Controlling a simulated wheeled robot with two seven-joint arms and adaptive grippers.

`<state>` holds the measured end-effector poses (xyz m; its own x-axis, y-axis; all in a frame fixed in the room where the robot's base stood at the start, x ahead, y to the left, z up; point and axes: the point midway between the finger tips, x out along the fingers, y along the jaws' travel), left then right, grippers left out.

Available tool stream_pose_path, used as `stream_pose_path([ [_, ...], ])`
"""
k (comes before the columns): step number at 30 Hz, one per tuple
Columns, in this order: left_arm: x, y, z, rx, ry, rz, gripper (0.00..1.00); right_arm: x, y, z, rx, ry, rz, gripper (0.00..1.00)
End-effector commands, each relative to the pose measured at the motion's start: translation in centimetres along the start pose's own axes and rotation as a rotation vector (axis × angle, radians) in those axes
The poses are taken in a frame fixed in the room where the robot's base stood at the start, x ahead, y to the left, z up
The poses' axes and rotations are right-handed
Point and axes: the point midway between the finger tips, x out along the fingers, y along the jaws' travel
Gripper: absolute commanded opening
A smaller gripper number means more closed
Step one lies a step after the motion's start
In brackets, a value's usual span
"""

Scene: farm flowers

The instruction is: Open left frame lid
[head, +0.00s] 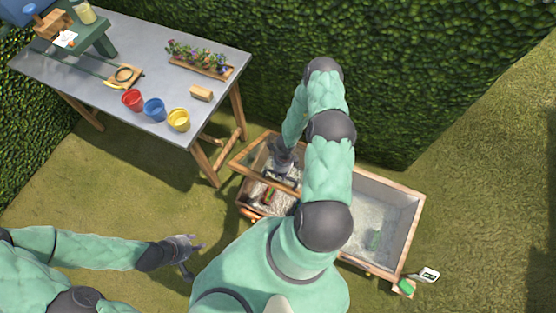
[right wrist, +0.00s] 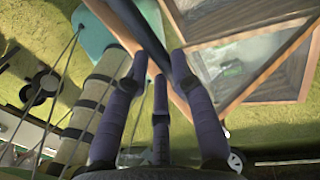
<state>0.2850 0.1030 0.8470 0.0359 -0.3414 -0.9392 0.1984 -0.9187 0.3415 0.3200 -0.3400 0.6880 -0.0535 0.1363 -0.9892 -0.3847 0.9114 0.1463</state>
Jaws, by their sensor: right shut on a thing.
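The garden frame (head: 416,222) is a wooden box on the grass with a left and a right part. The left frame lid (head: 245,152), wood-edged with a clear pane, is tilted up over the left part. It also shows in the right wrist view (right wrist: 245,40). My right gripper (head: 281,172) is at this lid and shut on it; the exact contact is partly hidden by my arm. In the right wrist view its fingers (right wrist: 155,75) close around a dark bar by the wooden edge. My left gripper (head: 195,257) is open and empty above the grass.
A grey table (head: 140,60) stands at the back left with red (head: 132,99), blue (head: 154,109) and yellow (head: 178,119) pots and a flower tray (head: 203,72). Hedges close off the back. A green-and-white item (head: 406,286) lies by the frame's front right corner.

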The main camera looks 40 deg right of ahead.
Motion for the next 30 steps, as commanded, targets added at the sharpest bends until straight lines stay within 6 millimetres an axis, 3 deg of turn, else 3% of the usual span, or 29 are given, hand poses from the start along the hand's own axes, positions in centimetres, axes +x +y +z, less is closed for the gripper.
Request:
stream_pose_path([
  [1,-0.26,0.09,0.02,0.000,0.000,0.000,0.40,-0.81,-2.57,-0.06,0.011,0.004,-0.045,0.00],
  [18,-0.53,0.19,0.03,0.000,0.000,0.000,0.40,-1.11,-2.93,-0.13,0.008,0.003,-0.045,0.00],
  [19,-0.53,0.19,0.03,0.000,0.000,0.000,0.40,-1.11,-2.93,-0.13,0.008,0.003,-0.045,0.30],
  [21,-0.53,0.19,0.03,0.000,0.000,0.000,0.40,-1.10,-2.93,-0.13,0.008,0.004,-0.045,0.49],
  [30,-0.58,0.21,0.03,0.000,0.000,0.000,0.40,-1.03,-2.65,-0.08,0.008,0.003,-0.041,0.49],
])
